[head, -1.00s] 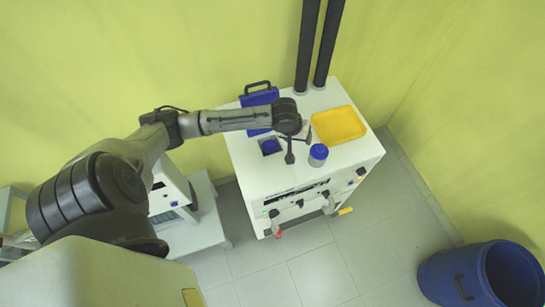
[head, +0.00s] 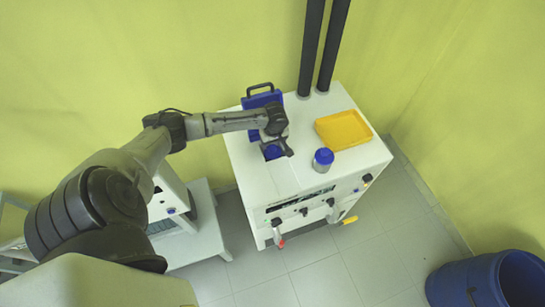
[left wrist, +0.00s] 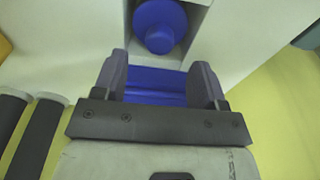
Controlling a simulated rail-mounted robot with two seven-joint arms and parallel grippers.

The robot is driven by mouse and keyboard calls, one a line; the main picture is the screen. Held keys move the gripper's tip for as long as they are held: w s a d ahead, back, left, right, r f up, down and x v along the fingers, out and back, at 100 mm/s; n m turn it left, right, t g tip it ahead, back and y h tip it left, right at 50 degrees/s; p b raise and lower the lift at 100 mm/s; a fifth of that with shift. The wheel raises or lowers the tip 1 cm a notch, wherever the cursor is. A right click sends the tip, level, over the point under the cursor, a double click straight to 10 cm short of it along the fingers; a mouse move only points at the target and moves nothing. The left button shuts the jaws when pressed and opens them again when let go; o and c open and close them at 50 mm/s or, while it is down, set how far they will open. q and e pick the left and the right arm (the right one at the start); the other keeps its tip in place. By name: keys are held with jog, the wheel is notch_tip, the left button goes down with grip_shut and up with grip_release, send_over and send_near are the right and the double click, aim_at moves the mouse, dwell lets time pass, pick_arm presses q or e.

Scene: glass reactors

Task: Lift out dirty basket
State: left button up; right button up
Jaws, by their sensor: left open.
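A round blue piece with a raised knob sits in a square opening in the white cabinet's top; it shows in the left wrist view (left wrist: 160,25) and partly in the head view (head: 272,153). I cannot tell whether it is the basket. My left gripper (head: 279,147) is open and empty, pointing down over the opening's back side. In the left wrist view its two fingers (left wrist: 160,78) stand apart, with a blue surface (left wrist: 155,88) seen between them and no contact visible. A blue case with a dark handle (head: 263,97) is behind the gripper. My right gripper is not in view.
The white cabinet (head: 250,175) also carries a yellow tray (head: 343,130) and a blue-lidded jar (head: 323,160) right of the gripper. Two dark pipes (head: 322,45) rise at its back. A blue barrel (head: 490,280) stands on the floor at the lower right.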

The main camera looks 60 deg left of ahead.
aim_at(272, 147)
pick_arm(q)
jog(key=shift+a+f, duration=0.15)
jog(key=shift+f, duration=1.25)
jog(key=shift+a+f, duration=0.15)
jog(key=shift+f, duration=1.2)
jog(key=shift+c, duration=0.3)
grip_shut()
